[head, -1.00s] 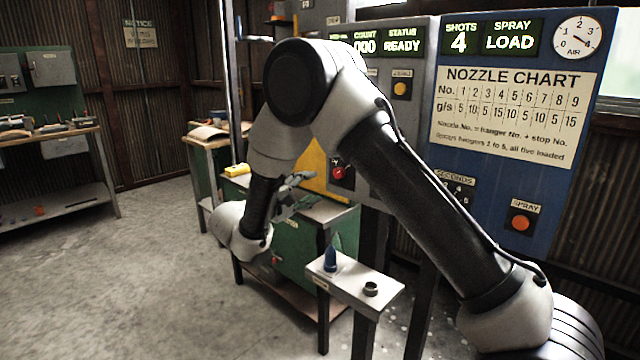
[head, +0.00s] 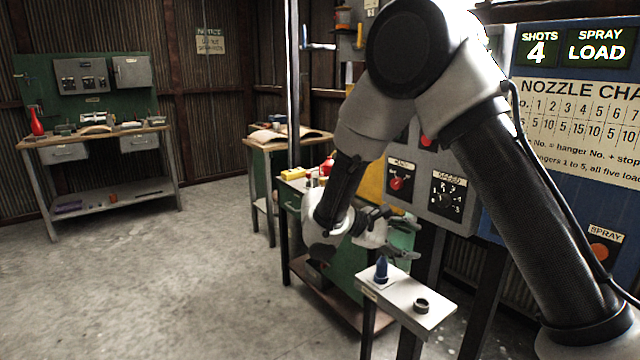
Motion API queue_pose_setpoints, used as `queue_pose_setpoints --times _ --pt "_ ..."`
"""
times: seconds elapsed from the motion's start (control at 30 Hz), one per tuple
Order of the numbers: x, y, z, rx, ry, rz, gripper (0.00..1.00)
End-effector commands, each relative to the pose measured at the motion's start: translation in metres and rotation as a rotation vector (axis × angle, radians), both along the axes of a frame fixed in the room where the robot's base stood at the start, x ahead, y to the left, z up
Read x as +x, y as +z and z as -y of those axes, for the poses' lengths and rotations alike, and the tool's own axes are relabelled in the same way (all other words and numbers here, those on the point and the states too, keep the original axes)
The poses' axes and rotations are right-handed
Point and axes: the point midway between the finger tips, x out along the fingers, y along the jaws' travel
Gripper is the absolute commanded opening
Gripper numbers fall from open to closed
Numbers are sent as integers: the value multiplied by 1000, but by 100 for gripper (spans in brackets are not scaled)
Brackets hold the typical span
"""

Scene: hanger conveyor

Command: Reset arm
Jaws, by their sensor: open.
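My arm rises from the lower right, bends at an elbow near the top and hangs down over the green bench. My gripper (head: 408,238) is at its end, a little above and behind the small grey stand (head: 398,302). It looks open, with its fingers apart and nothing seen between them. A blue pointed nozzle (head: 381,270) stands upright on the left of the stand. A dark ring (head: 421,305) sits to its right. My gripper seems apart from both.
Behind my arm is a control panel with a speed dial (head: 446,199). The blue board (head: 628,160) at right reads SHOTS 4 and SPRAY LOAD, with an orange spray button (head: 600,251). A workbench (head: 95,135) stands at far left. The floor at left is clear.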

Motion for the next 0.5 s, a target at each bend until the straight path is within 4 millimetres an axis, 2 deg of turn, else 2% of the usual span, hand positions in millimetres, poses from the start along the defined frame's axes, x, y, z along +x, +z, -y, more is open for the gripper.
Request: queue_pose_setpoints --times 0.03,0.2,0.37,0.5 --pt "-15 7 13 61 -49 -28 52" --pt "-75 27 53 326 -220 -99 52" --pt "-135 51 79 637 -370 -66 52" --pt "-178 72 92 889 -473 46 52"
